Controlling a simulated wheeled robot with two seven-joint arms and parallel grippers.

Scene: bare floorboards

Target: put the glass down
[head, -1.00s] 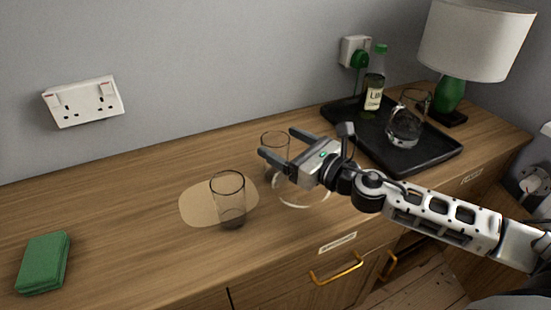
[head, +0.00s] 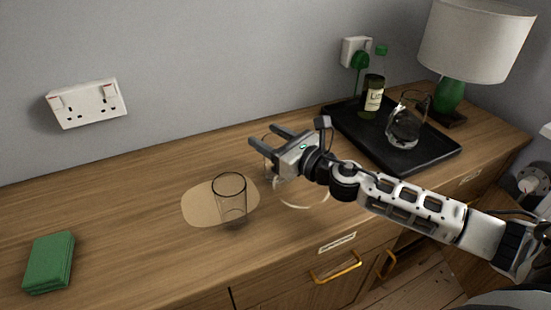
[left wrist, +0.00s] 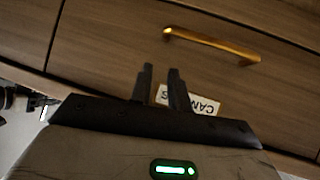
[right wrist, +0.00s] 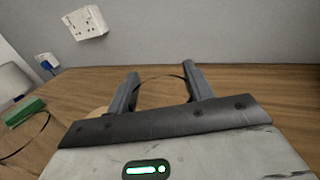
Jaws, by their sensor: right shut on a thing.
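My right gripper (head: 270,147) is shut on a clear glass (head: 268,165), which is mostly hidden behind the fingers in the head view. In the right wrist view, the rim of this glass (right wrist: 163,78) shows between the right gripper's fingers (right wrist: 160,88). I cannot tell whether its base touches the sideboard. A second clear glass (head: 230,200) stands upright on the tan oval mat (head: 197,206), left of my right gripper. My left gripper (left wrist: 161,72) is before the drawer fronts, its fingers a little apart with nothing between them.
A pale ring (head: 300,208) lies on the sideboard below my right gripper. A green cloth (head: 50,262) lies at the left. The wood between cloth and mat is clear.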

